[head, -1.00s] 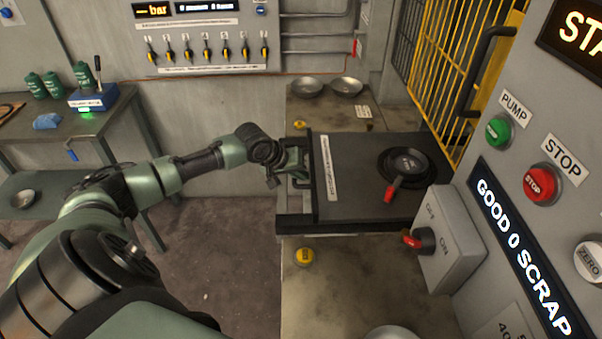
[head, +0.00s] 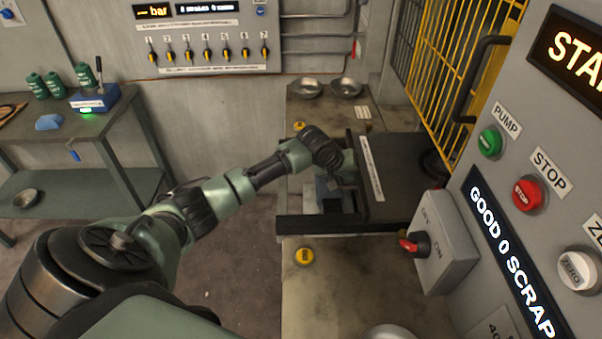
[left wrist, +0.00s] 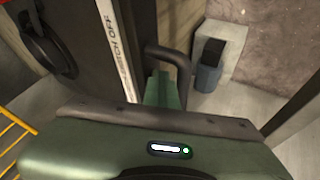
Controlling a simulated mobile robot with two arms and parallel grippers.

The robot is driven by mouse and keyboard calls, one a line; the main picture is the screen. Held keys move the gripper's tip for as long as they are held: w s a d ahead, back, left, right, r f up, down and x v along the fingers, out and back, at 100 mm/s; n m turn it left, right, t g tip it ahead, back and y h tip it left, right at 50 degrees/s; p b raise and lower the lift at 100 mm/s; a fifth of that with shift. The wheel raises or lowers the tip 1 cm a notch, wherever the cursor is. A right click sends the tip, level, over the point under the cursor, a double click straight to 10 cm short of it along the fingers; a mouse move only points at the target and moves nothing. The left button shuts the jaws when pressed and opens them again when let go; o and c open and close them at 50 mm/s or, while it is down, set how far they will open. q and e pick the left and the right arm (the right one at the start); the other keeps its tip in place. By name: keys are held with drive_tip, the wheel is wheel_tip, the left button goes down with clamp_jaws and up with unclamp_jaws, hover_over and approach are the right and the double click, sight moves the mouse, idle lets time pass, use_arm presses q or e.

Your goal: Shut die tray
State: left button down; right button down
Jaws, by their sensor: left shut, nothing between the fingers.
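The die tray (head: 400,180) is a dark flat slab with a white label strip along its left edge. It sits toward the right of its dark frame (head: 300,226), partly under the machine's right side. The left part of the frame is uncovered. The tray also shows in the left wrist view (left wrist: 86,45), with a dark bar handle (left wrist: 181,62) on its edge. My left gripper (head: 335,187) is at that edge, shut and empty. Its green fingers (left wrist: 160,90) are beside the handle; I cannot tell if they touch. My right gripper is not in view.
A grey switch box (head: 445,243) with a red-tipped knob stands close in front of the tray. A yellow cage (head: 440,70) and a control panel are at the right. Two metal bowls (head: 305,89) sit at the back of the bench. A yellow button (head: 305,256) is at front.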

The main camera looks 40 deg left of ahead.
sight(393, 177)
use_arm(q)
drive_tip(key=w+d, duration=0.2)
drive_tip(key=d, duration=0.1)
drive_tip(key=w+d+b, duration=0.1)
drive_tip(key=w+d, duration=0.2)
drive_tip(key=w+d+b, duration=0.1)
drive_tip(key=w+d, duration=0.2)
drive_tip(key=shift+d, duration=0.3)
drive_tip(key=shift+d+r, duration=0.1)
drive_tip(key=shift+w+d+r, duration=0.1)
drive_tip(key=shift+r, duration=0.1)
